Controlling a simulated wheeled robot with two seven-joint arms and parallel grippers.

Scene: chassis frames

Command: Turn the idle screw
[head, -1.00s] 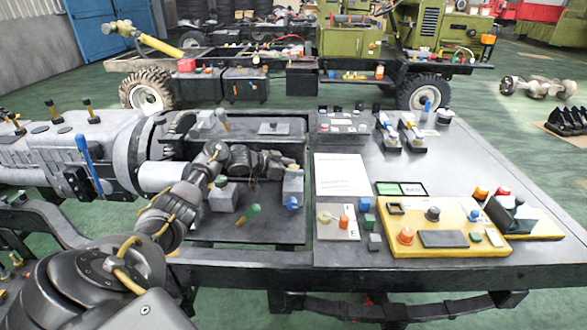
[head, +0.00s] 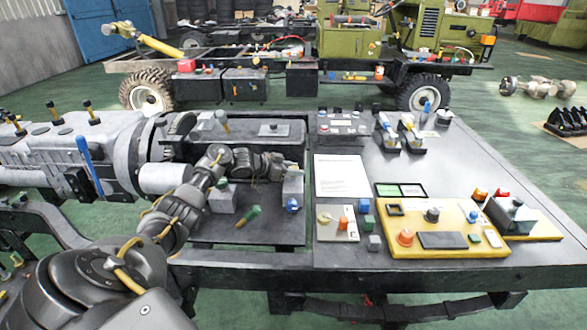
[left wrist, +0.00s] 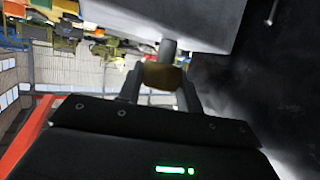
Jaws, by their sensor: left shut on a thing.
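The idle screw (left wrist: 163,76) appears in the left wrist view as a brownish knob on a short grey shaft, which enters a pale grey block (left wrist: 165,17). My left gripper (left wrist: 163,88) is shut on it, one finger on each side. In the head view the left gripper (head: 290,163) is at the top of a small grey block (head: 293,184) near the right end of the recessed frame bay. The screw itself is hidden there by the gripper. My right gripper is not in view.
A blue knob (head: 292,204) sits on the block's near face. A green-handled tool (head: 248,215) and another grey block (head: 223,199) are nearby in the bay. The flat deck to the right holds a white sheet (head: 341,176) and a yellow control panel (head: 440,240).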

